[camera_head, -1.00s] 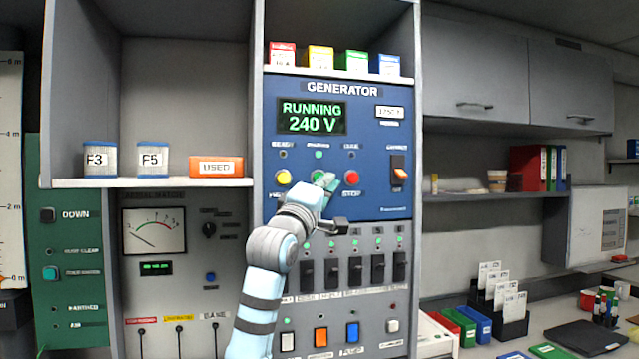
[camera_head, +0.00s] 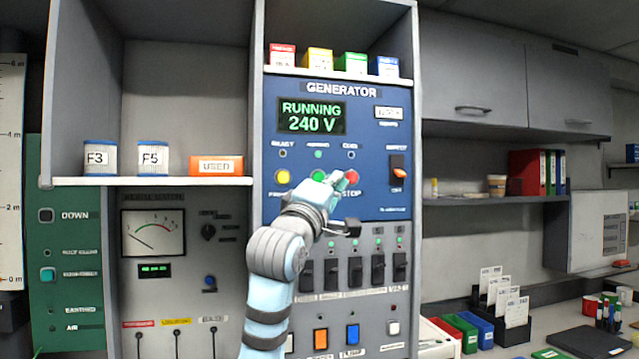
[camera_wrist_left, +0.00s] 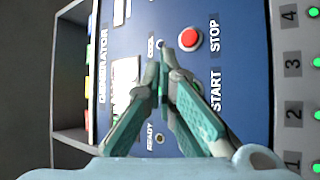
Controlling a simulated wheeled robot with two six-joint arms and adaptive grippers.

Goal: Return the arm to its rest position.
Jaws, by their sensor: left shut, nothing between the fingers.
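My left arm comes up from the bottom in the head view. Its gripper (camera_head: 342,181) is shut and empty in front of the blue generator panel (camera_head: 385,150), its tips overlapping the lower left of the red STOP button (camera_head: 353,176). The green button (camera_head: 318,175) is just left of the tips. In the left wrist view the shut fingertips (camera_wrist_left: 163,78) point at the panel, and the red button (camera_wrist_left: 190,39) is uncovered beside them. I cannot tell whether the tips touch the panel. My right gripper is not in view.
The display (camera_head: 312,117) reads RUNNING 240 V. A rocker switch (camera_head: 398,168) is at right, and a row of black breakers (camera_head: 355,270) is below. A shelf (camera_head: 150,182) with labelled containers juts out at left. A counter (camera_head: 545,325) with files is at right.

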